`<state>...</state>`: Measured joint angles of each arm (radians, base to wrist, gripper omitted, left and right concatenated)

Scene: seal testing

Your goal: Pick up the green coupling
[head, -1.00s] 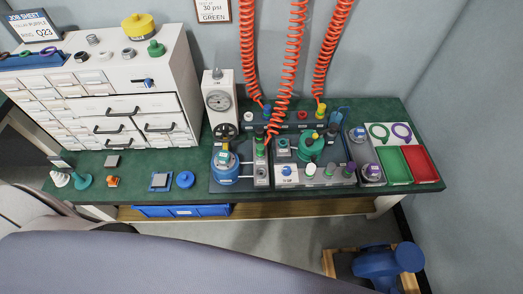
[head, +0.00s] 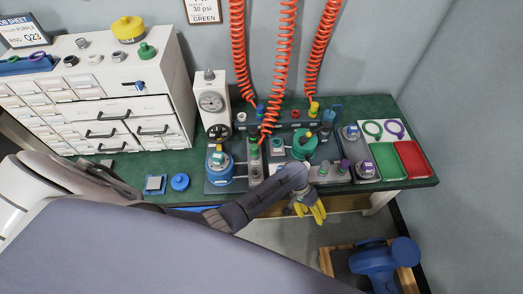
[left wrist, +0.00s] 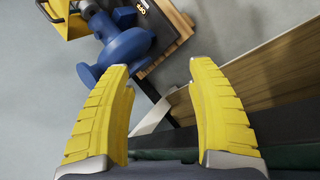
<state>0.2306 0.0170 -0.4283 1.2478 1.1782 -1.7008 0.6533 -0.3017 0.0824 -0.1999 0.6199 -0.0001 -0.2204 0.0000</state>
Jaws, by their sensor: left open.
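Several green parts show in the head view, and I cannot tell for sure which is the coupling. A small green fitting (head: 254,139) stands near the lower end of the middle orange hose. My left gripper (head: 315,213) has yellow fingers and hangs past the bench's front edge. In the left wrist view its fingers (left wrist: 160,100) are spread with nothing between them. My right gripper is not in view.
The green bench (head: 407,112) carries a pressure gauge unit (head: 211,103), a blue vessel (head: 218,166), and green (head: 386,164) and red (head: 412,160) trays. Orange hoses (head: 278,60) hang above the rig. A blue machine (head: 385,266) stands on the floor; it also shows in the left wrist view (left wrist: 125,45).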

